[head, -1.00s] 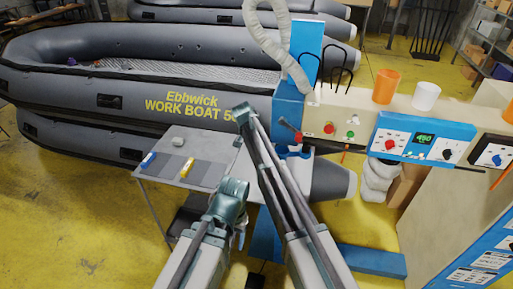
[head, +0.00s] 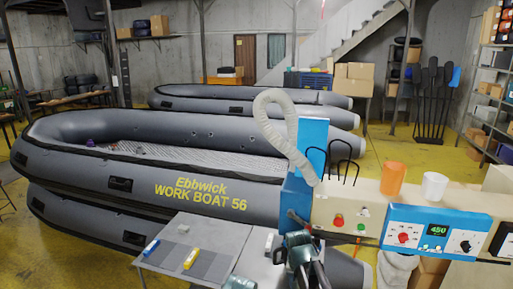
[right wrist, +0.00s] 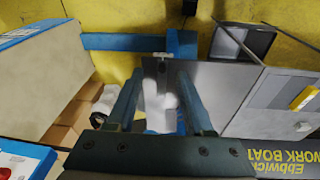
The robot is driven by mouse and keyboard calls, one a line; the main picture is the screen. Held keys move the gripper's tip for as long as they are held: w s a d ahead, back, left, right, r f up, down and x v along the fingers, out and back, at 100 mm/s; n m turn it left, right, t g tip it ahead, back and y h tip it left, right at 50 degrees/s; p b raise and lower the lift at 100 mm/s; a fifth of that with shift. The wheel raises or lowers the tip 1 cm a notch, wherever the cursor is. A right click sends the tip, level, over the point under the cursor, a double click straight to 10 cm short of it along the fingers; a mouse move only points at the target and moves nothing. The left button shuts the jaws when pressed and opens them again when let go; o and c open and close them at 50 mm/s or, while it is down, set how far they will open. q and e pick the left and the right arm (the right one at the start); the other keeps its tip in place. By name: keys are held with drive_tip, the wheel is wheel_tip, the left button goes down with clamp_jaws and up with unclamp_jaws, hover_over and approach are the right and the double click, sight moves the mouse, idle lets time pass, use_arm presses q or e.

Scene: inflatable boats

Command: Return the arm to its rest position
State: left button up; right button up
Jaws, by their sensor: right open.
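My right gripper (right wrist: 157,98) shows in the right wrist view. Its two blue fingers are apart with nothing held between them. Past the fingers are the grey table edge and a white object (right wrist: 160,105) lower down; they look apart from the fingers. In the head view, a teal and dark part of my right arm rises in front of the blue post (head: 306,165), and its gripper cannot be made out. Only a small teal part of my left arm shows at the bottom edge. My left gripper is not in view.
A grey side table (head: 215,240) holds a yellow item (head: 192,258) and a blue-white one (head: 151,247). A bench with a blue control panel (head: 428,232), orange cup (head: 392,180) and white cup (head: 434,185) stands right. A grey boat (head: 215,195) lies behind.

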drive_tip(key=s+d+f+n+y, duration=0.15)
drive_tip(key=s+n, duration=0.25)
drive_tip(key=s, duration=1)
drive_tip(key=s+a+f+n+b, duration=0.2)
drive_tip(key=a+f+b, duration=0.3)
drive_tip(key=f+b, duration=0.3)
drive_tip(key=s+a+f+n+g+h+b, duration=0.1)
drive_tip(key=s+a+f+b, duration=0.1)
drive_tip(key=a+f+b, duration=0.3)
wheel_tip(320, 180, down, 3)
drive_tip(key=b, duration=0.4)
drive_tip(key=shift+s+n+g, duration=0.3)
drive_tip(key=shift+s+n, duration=0.1)
drive_tip(key=shift+a, duration=0.1)
